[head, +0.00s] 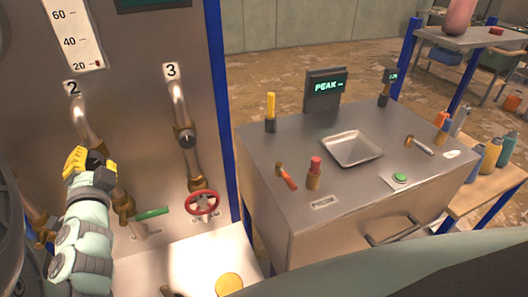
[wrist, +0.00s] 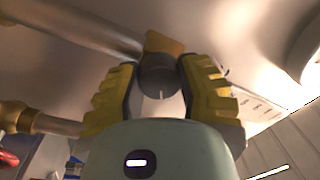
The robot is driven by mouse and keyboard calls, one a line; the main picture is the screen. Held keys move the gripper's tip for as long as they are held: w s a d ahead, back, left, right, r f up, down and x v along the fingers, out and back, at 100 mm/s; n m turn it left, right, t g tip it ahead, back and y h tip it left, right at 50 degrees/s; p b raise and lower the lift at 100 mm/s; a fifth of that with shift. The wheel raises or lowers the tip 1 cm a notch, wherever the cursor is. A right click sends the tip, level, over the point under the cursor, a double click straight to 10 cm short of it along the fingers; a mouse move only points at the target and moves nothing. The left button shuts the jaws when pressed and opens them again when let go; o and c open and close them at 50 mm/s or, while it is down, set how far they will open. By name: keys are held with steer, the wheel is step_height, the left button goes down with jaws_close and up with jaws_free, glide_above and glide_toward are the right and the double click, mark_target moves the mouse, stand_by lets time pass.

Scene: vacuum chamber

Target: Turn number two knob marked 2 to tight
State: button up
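The number 2 label (head: 72,87) is on the steel panel above a bent metal pipe (head: 84,118) at the left of the head view. My gripper (head: 88,160) is on this pipe and hides its knob there. In the wrist view, a dark round knob (wrist: 158,82) with a short pale mark, on a brass fitting (wrist: 162,45), sits between the yellow fingertips of my gripper (wrist: 159,76). The fingertips lie close against both its sides, so the gripper looks shut on it.
A green lever (head: 151,213) and a red wheel (head: 202,203) are lower down. A metal bench (head: 300,150) with a tray and tools stands at right.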

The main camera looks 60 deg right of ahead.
steer(key=o, duration=0.9)
steer(key=shift+d+r, duration=0.1)
steer(key=shift+d, duration=0.15)
steer(key=o, duration=0.3)
steer(key=shift+a, duration=0.1)
steer(key=shift+o, duration=0.2)
steer(key=shift+p, duration=0.3)
